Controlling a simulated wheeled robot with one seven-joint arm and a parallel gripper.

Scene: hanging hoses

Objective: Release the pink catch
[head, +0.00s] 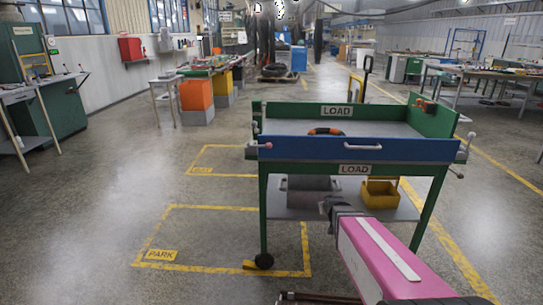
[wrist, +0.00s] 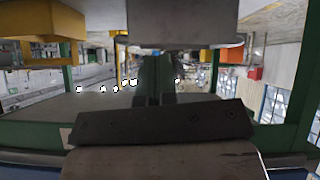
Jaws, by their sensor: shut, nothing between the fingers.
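The pink catch (head: 268,145) is a small pink knob at the left end of the blue front panel (head: 400,151) of a green cart. My gripper (head: 326,204) is in front of the cart, below the panel and right of the pink catch, near lower-shelf height. In the wrist view, my gripper's dark fingers (wrist: 155,80) are together and hold nothing. The catch cannot be made out in the wrist view.
A red-and-dark ring (head: 326,132) lies in the upper tray. A yellow bin (head: 380,194) and a grey box (head: 297,184) stand on the lower shelf. Floor left of the cart is clear, with yellow PARK markings (head: 162,255).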

